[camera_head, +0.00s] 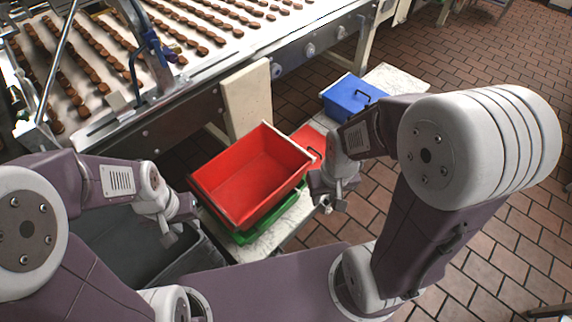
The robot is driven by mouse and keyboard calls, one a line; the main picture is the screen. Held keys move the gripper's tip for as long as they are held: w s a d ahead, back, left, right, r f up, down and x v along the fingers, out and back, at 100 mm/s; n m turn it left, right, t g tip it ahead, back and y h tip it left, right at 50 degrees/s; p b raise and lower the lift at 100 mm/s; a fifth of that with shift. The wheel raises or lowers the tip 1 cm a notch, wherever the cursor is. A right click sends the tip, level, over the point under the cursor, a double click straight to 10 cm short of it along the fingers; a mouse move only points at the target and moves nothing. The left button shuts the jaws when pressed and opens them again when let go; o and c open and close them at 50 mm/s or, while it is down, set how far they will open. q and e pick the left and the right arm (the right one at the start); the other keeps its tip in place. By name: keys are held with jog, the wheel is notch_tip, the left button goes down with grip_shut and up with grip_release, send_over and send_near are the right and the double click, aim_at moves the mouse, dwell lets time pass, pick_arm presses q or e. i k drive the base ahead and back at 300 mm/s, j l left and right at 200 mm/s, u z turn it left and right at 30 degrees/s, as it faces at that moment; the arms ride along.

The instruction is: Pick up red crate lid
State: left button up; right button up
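The red lid (311,142) lies flat on a pale surface right of the red crate, with a dark handle on top. My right gripper and forearm hide part of it. The open, empty red crate (252,178) sits tilted in the picture, on top of a green crate (240,233). My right gripper (332,203) hangs just right of the red crate and in front of the lid, apparently holding nothing. My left gripper (180,228) is left of the red crate, over a dark grey bin, also apparently empty. Finger gaps are too small to read.
A blue crate (352,97) with a dark handle stands behind the lid. A conveyor (215,52) with rows of brown pieces fills the top left. The dark grey bin (118,240) stands at left. Brown tiled floor (490,258) is open at right.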

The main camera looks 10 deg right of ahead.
aim_at(309, 138)
jog(key=k+l+u, duration=0.15)
jog(key=l, duration=0.25)
jog(key=l+u, duration=0.15)
jog(key=l, duration=0.3)
jog(key=k+l+u, duration=0.1)
jog(key=l, duration=0.3)
jog(key=k+l+u, duration=0.15)
jog(key=l, duration=0.2)
jog(key=i+l+u, duration=0.15)
jog(key=l, duration=0.15)
jog(key=i+l+u, duration=0.15)
jog(key=l, duration=0.2)
jog(key=i+l+u, duration=0.15)
jog(key=l, duration=0.2)
jog(key=i+l+u, duration=0.1)
jog(key=l, duration=0.3)
jog(key=i+l+u, duration=0.15)
jog(key=i+j, duration=0.05)
jog(key=i, duration=0.05)
